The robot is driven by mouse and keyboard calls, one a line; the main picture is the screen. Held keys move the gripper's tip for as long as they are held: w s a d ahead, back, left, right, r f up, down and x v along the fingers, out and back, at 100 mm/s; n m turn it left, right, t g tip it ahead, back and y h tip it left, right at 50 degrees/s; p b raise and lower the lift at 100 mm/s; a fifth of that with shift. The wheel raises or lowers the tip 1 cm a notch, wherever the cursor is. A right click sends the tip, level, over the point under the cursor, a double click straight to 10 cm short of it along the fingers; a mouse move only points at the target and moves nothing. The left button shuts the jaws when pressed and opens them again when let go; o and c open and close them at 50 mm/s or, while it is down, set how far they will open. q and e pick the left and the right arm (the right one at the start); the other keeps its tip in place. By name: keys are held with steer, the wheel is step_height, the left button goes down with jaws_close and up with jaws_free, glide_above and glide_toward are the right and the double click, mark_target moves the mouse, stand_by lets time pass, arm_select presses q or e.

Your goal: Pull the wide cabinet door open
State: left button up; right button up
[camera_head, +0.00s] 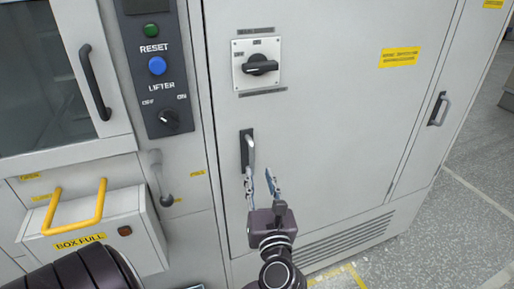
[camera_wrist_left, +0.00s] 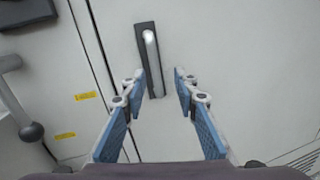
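The wide cabinet door (camera_head: 320,120) is light grey and looks shut, its left edge flush with the frame. Its handle (camera_head: 250,155) is an upright grey bar on a dark plate near that left edge. My left gripper (camera_head: 260,178) is open and empty just below and in front of the handle. In the left wrist view the handle (camera_wrist_left: 152,62) runs upright ahead of the open blue-padded fingers (camera_wrist_left: 160,78), its lower end showing between the fingertips, nearer the left one. I see no contact. My right gripper is not in view.
A rotary switch (camera_head: 259,66) sits above the handle. To the left are a control panel (camera_head: 156,70), a grey lever (camera_head: 160,175) and a box with a yellow handle (camera_head: 75,214). A narrower door with its own handle (camera_head: 438,108) is at right. Free floor (camera_head: 440,240) lies lower right.

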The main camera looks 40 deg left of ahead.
mark_target(253, 161)
arm_select(q)
steer(key=a, duration=0.1)
steer(key=w+a+n, duration=0.1)
steer(key=a+r+p, duration=0.1)
steer(key=shift+w+a+n+g, duration=0.15)
steer(key=shift+w+n+g, duration=0.15)
steer(key=shift+g, duration=0.1)
steer(key=p+x, duration=0.1)
steer(key=x, duration=0.2)
steer(key=shift+w+a+f, duration=0.15)
steer(key=shift+w+a, duration=0.25)
steer(key=shift+a, duration=0.05)
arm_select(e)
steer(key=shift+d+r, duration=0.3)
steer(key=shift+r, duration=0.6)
arm_select(q)
steer(key=shift+c, duration=0.7)
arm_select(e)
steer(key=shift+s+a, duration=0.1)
arm_select(q)
steer(key=c, duration=0.5)
jaws_close()
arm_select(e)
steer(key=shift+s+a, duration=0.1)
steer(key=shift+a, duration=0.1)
